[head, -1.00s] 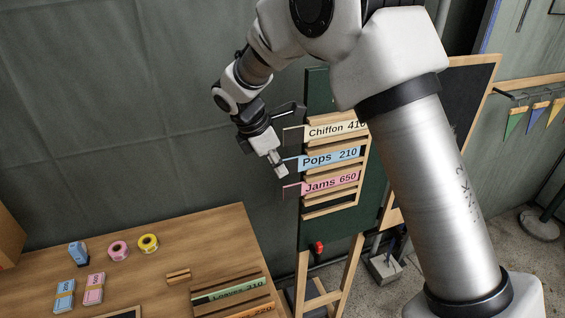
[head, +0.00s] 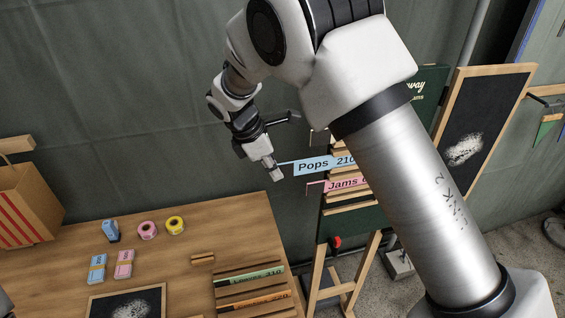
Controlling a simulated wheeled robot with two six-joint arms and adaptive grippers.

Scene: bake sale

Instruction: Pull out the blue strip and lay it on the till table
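The blue strip (head: 312,166), marked "Pops 210", sticks out to the left of the green board's wooden rails. Its right part is hidden behind my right arm, so I cannot tell whether its end is still in the rail. My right gripper (head: 276,172) is at the dark tab on the strip's left end and appears shut on it. The wooden table (head: 220,218), seemingly the till table, is at lower left, below the gripper. My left gripper is not in view.
The pink "Jams" strip (head: 343,184) sits in the rail below. On the table are blue (head: 97,268) and pink (head: 124,263) bundles, tape rolls, a slotted rack (head: 250,285) and a chalkboard. A striped bag (head: 25,210) stands at far left. The table's back right is clear.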

